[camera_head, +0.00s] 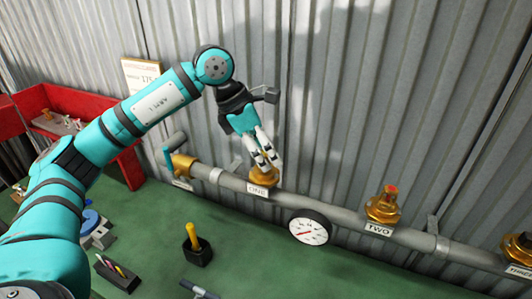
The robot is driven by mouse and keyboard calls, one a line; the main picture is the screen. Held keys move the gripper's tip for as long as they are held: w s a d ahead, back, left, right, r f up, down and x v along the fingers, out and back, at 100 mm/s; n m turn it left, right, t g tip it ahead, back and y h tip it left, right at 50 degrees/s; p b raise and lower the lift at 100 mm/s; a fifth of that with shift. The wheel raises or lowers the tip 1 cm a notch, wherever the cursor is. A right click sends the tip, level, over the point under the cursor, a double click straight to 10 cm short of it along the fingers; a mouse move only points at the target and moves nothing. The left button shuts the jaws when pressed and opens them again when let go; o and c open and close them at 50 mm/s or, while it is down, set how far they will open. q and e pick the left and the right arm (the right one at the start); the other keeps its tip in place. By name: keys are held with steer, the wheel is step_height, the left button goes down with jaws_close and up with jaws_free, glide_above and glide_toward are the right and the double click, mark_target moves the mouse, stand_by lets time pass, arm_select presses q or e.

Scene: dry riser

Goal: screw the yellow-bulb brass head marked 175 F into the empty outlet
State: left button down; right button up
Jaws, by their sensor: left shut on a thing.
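My left gripper (268,162) points down at the outlet labelled ONE on the grey pipe. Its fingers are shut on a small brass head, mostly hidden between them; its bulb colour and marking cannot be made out. The brass fitting of outlet ONE (262,177) sits directly below the fingertips. I cannot tell whether the head touches or sits in it. Outlet TWO (381,208) carries a brass head with a red bulb (391,190). Outlet THREE (519,250) is cut off at the right edge. My right gripper is not in view.
The grey pipe (345,222) runs along a corrugated metal wall, with a round gauge (309,227) and a teal-handled valve (176,158). A wall sign (142,72) reads 175. A red bin (62,98), a yellow-handled tool (193,236) and a pen tray (118,272) stand on the green bench (255,255).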

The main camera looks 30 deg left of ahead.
arm_select(q)
steer(key=m+g, duration=0.1)
steer(key=m, duration=0.1)
steer(key=m+p, duration=0.1)
steer(key=shift+s+d+m+g, duration=0.1)
steer(key=shift+d+m+g, duration=0.1)
steer(key=shift+m+g, duration=0.2)
steer(key=shift+s+f+m+g, duration=0.15)
steer(key=shift+m+g, duration=0.25)
steer(key=shift+m, duration=0.7)
steer(key=shift+d+m+g+p, duration=0.1)
steer(key=shift+m+g+p, duration=0.3)
steer(key=shift+m, duration=0.6)
steer(key=m+g, duration=0.1)
steer(key=m, duration=0.2)
steer(key=shift+f+m+g, duration=0.15)
steer(key=shift+m+g, duration=0.15)
steer(key=shift+g, duration=0.1)
steer(key=shift+y, duration=0.3)
